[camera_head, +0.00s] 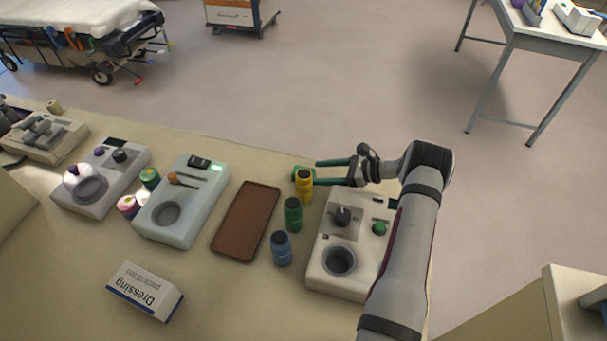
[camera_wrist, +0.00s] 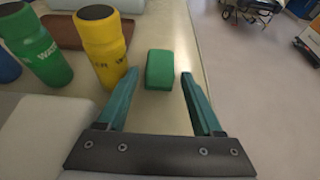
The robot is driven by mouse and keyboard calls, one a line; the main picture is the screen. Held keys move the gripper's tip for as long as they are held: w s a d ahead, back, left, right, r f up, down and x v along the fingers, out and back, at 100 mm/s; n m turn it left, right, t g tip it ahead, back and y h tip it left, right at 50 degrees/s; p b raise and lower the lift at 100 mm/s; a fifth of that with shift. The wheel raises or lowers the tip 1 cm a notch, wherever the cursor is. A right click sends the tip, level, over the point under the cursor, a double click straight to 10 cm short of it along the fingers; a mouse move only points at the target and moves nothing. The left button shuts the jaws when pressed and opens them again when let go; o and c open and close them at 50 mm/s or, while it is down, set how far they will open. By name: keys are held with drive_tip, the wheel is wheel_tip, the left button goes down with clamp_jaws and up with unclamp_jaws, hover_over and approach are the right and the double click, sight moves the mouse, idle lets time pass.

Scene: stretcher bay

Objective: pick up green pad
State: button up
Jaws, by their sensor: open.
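The green pad (camera_wrist: 160,70) is a small green block lying on the counter near its edge. In the wrist view it sits just ahead of the fingertips, centred between the two teal fingers. My gripper (camera_wrist: 158,85) is open and empty, its fingers pointing toward the pad. In the head view my gripper (camera_head: 318,172) reaches left above the counter's far edge. The pad (camera_head: 297,172) shows there at the fingertips, partly hidden by the yellow bottle. Whether the fingers flank the pad is hard to tell.
A yellow bottle (camera_head: 306,186) stands close beside the fingers. A green bottle (camera_head: 293,214) and a blue bottle (camera_head: 281,248) stand nearer. A brown tray (camera_head: 246,222) lies left of them. A white device (camera_head: 325,270) sits beneath my arm. The counter edge drops off beyond the pad.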

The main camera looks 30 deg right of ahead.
drive_tip(key=x, duration=0.3)
clamp_jaws()
drive_tip(key=shift+r, duration=0.1)
